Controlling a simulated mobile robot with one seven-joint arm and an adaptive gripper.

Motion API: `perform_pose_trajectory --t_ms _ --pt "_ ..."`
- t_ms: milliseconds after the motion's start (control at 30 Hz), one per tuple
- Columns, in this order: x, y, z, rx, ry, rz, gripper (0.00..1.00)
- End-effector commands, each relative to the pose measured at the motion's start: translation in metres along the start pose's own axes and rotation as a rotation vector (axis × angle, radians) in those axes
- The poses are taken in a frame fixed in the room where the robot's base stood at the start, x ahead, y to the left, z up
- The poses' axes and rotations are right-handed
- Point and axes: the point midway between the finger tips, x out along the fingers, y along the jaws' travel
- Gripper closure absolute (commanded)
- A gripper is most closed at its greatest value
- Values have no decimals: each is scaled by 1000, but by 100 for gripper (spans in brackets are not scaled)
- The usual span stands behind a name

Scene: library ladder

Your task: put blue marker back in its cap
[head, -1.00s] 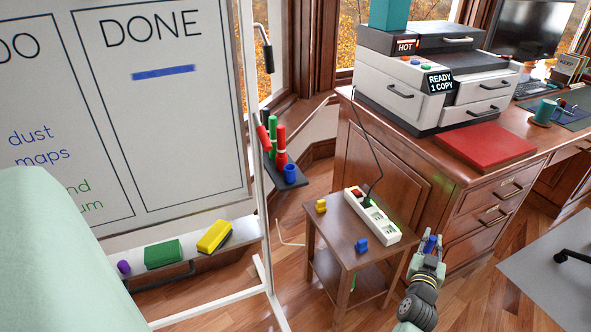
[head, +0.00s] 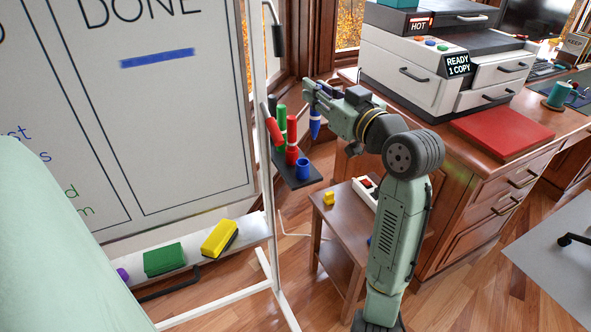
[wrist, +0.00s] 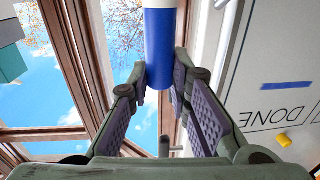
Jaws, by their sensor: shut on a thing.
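The blue marker (head: 315,128) is held by my gripper (head: 314,100) and hangs roughly upright below the fingers, to the right of and above the dark marker holder (head: 298,183). The blue cap (head: 302,169) stands open-topped at the holder's front end, apart from the marker. In the wrist view the blue marker (wrist: 160,48) with a white band lies between the fingers of my gripper (wrist: 168,88), which are closed on it. My fingers partly hide it in the head view.
The whiteboard (head: 190,110) is left of the holder. A side table (head: 335,225) with a yellow block (head: 328,198) stands below; the printer desk (head: 455,165) is at right.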

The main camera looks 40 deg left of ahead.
Motion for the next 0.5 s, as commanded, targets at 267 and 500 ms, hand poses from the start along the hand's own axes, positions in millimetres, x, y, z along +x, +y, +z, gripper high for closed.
perform_pose_trajectory --t_ms 267,500 --pt "-4 -30 10 9 -3 -63 98" --pt "-4 -30 44 7 -1 -63 98"
